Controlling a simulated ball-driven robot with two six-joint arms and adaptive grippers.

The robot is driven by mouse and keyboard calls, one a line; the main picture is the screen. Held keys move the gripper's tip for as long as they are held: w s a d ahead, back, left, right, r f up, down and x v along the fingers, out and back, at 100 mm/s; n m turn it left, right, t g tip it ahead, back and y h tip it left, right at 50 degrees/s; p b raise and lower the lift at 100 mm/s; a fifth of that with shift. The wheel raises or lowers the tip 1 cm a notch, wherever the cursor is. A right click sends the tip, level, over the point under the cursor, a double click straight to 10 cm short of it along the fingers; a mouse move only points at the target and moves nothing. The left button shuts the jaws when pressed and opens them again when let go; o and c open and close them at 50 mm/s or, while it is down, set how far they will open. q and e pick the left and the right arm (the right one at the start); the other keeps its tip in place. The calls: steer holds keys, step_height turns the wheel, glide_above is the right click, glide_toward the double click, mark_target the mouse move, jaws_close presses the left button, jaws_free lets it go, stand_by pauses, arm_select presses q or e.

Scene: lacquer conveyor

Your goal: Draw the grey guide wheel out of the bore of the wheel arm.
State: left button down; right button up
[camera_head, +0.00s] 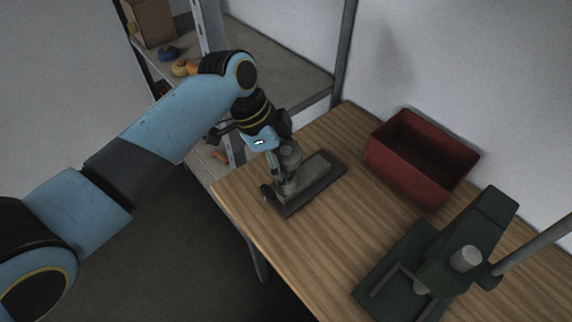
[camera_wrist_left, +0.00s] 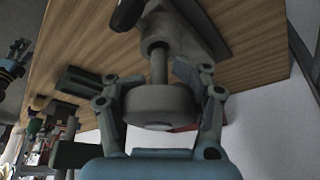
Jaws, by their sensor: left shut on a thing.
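The grey guide wheel (camera_wrist_left: 160,104) is a thick disc on a thin shaft (camera_wrist_left: 159,66) in the left wrist view. A length of shaft shows bare between the wheel and the bore collar of the grey wheel arm (camera_wrist_left: 166,22). How deep the shaft sits is hidden. My left gripper (camera_wrist_left: 158,92) has its fingers on both sides of the wheel and is shut on it. In the head view, my left gripper (camera_head: 281,163) comes down over the wheel (camera_head: 291,154), above the dark base plate (camera_head: 322,178). My right gripper is not in view.
An empty red bin (camera_head: 423,160) stands at the back of the wooden table (camera_head: 300,255). A dark green fixture (camera_head: 470,235) with a grey knob is at the right front. A shelf unit (camera_head: 285,75) stands behind on the left. Bare table lies between plate and fixture.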

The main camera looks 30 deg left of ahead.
mark_target(289, 151)
arm_select(q)
steer(key=shift+r, duration=1.35)
steer(key=shift+r, duration=0.15)
steer(key=shift+r, duration=1.35)
